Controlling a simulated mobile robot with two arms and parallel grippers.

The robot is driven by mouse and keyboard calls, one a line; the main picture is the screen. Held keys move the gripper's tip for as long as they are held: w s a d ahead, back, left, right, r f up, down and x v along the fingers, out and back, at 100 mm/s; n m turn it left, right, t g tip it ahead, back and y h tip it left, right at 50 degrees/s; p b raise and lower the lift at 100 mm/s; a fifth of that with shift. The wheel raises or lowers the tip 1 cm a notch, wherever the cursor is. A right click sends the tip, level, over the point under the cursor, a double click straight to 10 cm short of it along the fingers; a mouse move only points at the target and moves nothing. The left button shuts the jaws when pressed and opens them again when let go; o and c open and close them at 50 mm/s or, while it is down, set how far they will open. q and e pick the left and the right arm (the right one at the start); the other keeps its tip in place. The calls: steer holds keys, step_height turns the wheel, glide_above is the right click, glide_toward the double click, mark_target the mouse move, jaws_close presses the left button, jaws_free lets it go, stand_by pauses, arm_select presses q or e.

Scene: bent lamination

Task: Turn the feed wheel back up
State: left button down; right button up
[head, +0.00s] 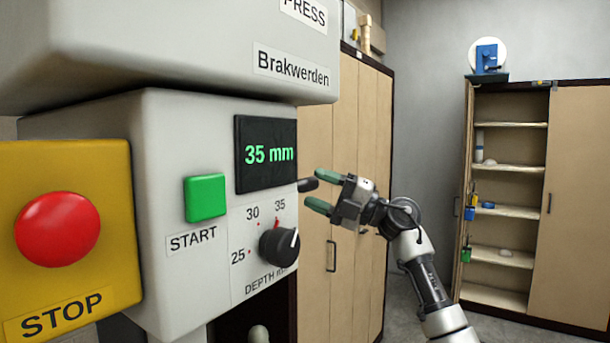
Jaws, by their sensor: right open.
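No whole feed wheel shows. A short dark stub (308,184) sticks out past the right edge of the grey press's control box; I cannot tell whether it belongs to the feed wheel. My right gripper (321,191) is open, its two green fingertips pointing left at the stub, one above and one below its level. I cannot tell whether they touch it. The display (266,154) reads 35 mm in green. My left gripper is not in view.
The control box (165,150) carries a green START button (205,197) and a red STOP button (57,229) on a yellow housing. The press body (170,45) overhangs it. Behind stand a closed tan cabinet (345,270) and an open shelf cabinet (570,200).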

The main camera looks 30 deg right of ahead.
steer(key=shift+p+x, duration=0.4)
steer(key=shift+x, duration=1.05)
steer(key=shift+c, duration=0.3)
jaws_close()
